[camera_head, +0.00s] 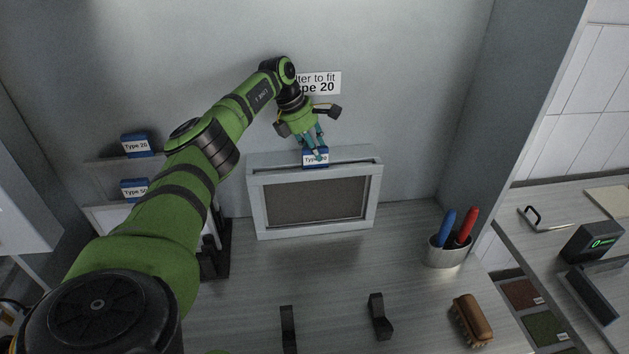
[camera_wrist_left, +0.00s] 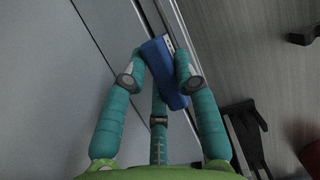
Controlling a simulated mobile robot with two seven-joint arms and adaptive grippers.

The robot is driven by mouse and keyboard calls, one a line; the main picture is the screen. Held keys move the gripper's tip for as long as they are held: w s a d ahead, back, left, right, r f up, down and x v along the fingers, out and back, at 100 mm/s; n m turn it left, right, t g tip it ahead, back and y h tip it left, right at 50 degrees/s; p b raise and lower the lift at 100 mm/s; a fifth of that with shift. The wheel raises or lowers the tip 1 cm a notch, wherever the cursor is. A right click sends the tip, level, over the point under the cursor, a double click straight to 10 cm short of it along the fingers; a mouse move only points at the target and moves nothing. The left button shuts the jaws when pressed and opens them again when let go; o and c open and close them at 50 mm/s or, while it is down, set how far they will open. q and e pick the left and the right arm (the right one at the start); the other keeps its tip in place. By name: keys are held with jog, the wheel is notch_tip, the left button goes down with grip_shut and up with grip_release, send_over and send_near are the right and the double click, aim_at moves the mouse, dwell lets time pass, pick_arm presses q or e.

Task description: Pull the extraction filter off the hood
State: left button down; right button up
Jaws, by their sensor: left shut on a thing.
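The hood (camera_head: 254,205) is a light grey frame standing on the bench against the back wall, with a dark mesh panel (camera_head: 315,201) in its front. A blue tab (camera_head: 315,160) with a white "Type" label, its number partly covered, sits at the hood's top edge. My left gripper (camera_head: 315,150) reaches down from above and is shut on this blue tab. In the left wrist view the teal fingers close around the blue tab (camera_wrist_left: 160,62). Whether the filter has shifted in its slot cannot be told. My right gripper is not in view.
Filters with blue tabs, "Type 20" (camera_head: 136,146) and another (camera_head: 134,189), stand in a rack at left. A pen cup (camera_head: 447,251), a brush (camera_head: 471,320) and black holders (camera_head: 380,316) stand right and in front.

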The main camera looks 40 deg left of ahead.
pick_arm(q)
jog(key=shift+r+p, duration=1.45)
jog(key=shift+r, duration=1.85)
jog(key=shift+r, duration=0.1)
notch_tip(320, 180, up, 7)
jog(key=shift+d, duration=0.1)
